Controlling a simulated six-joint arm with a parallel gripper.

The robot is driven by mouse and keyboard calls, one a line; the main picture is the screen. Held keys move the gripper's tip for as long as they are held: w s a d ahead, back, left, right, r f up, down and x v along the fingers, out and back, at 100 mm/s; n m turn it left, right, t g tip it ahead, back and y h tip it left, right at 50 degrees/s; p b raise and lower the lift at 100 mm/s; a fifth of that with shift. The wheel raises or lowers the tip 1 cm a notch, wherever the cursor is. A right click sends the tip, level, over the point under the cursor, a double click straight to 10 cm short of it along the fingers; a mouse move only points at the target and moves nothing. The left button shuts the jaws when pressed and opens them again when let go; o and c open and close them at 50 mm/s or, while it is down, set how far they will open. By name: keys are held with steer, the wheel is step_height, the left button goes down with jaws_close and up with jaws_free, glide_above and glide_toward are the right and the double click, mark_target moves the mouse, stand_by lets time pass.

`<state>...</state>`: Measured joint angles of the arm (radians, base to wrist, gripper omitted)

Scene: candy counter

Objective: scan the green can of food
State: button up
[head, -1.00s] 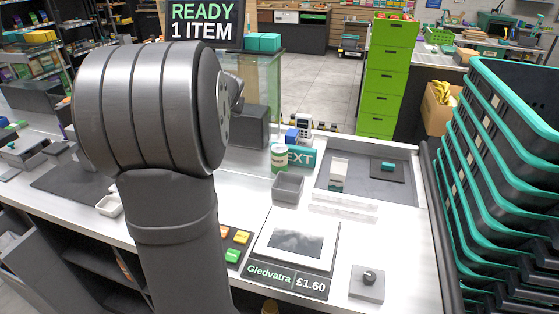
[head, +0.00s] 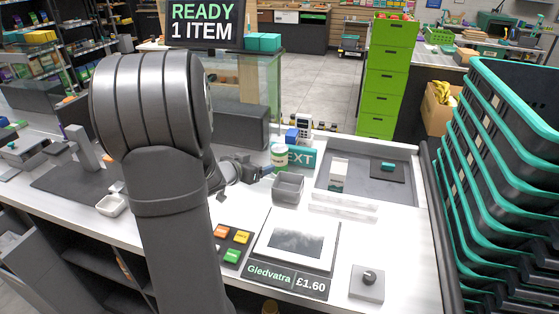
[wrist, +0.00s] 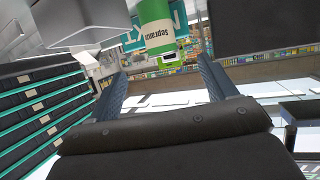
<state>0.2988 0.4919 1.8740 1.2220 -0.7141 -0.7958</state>
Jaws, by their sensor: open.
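The green can of food (head: 279,158), with a pale top and a cream label, stands upright on the counter behind a small grey bin. In the wrist view the can (wrist: 156,22) shows at the top centre, beyond the fingertips. My gripper (head: 264,171) is just left of the can, low over the counter. In the wrist view my gripper (wrist: 162,68) is open, with its two fingers apart and nothing between them. The overhead screen (head: 203,22) reads "READY 1 ITEM".
The small grey bin (head: 288,188) is close to the gripper. A teal NEXT sign (head: 302,157) and a card reader (head: 303,125) stand by the can. A grey tray (head: 400,197) holds a carton and a teal item. Stacked baskets (head: 490,180) stand at right.

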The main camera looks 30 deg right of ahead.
mark_target(279, 157)
steer(key=x, duration=1.5)
steer(key=shift+s+r, duration=0.1)
steer(key=shift+r, duration=0.05)
steer(key=c, duration=1.3)
